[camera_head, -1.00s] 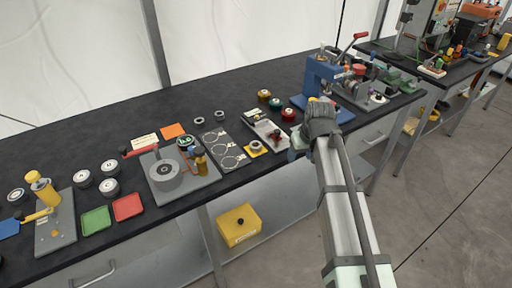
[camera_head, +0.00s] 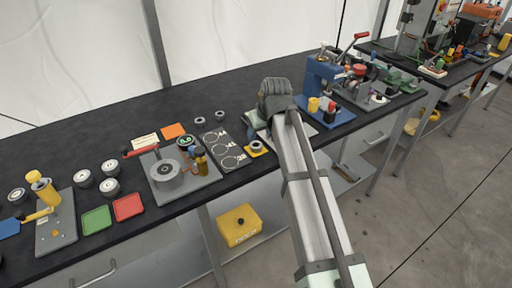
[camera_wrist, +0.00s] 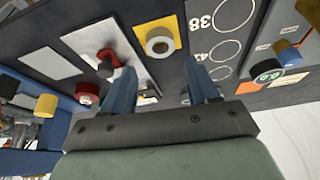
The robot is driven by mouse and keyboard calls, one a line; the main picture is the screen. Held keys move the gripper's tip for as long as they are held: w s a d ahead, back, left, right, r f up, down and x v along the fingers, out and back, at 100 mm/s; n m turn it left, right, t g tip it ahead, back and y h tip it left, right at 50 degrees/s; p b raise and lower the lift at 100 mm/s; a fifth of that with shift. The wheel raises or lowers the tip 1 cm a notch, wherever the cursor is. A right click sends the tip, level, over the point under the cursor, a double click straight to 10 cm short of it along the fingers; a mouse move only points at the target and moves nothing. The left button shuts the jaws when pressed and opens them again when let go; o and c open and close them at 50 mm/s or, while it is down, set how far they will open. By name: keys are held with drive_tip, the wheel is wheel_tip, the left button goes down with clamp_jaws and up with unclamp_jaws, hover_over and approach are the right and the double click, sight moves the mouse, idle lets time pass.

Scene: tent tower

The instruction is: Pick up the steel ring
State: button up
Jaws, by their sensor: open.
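A grey steel ring (camera_head: 256,146) sits on a small yellow pad (camera_head: 266,152) at the bench's front edge. It shows in the wrist view as a pale ring (camera_wrist: 160,43) on the yellow square, beyond my fingertips. Two more grey rings, a left one (camera_head: 200,121) and a right one (camera_head: 219,116), lie farther back on the bench. My gripper (camera_wrist: 162,80) is open and empty, its two blue fingers apart and not touching the ring.
A grey board with marked circles (camera_head: 223,153) lies left of the pad. A pale tray with a red-handled item (camera_wrist: 108,58) is close beside it. A blue press (camera_head: 322,78) stands to the right. Left are a grey fixture (camera_head: 200,180) and red and green trays.

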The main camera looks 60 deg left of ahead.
sight(256, 144)
drive_tip(key=shift+x, duration=3.55)
drive_tip(key=shift+c, duration=0.2)
drive_tip(key=c, duration=0.9)
drive_tip(key=shift+o, duration=0.2)
drive_tip(key=shift+r, duration=0.15)
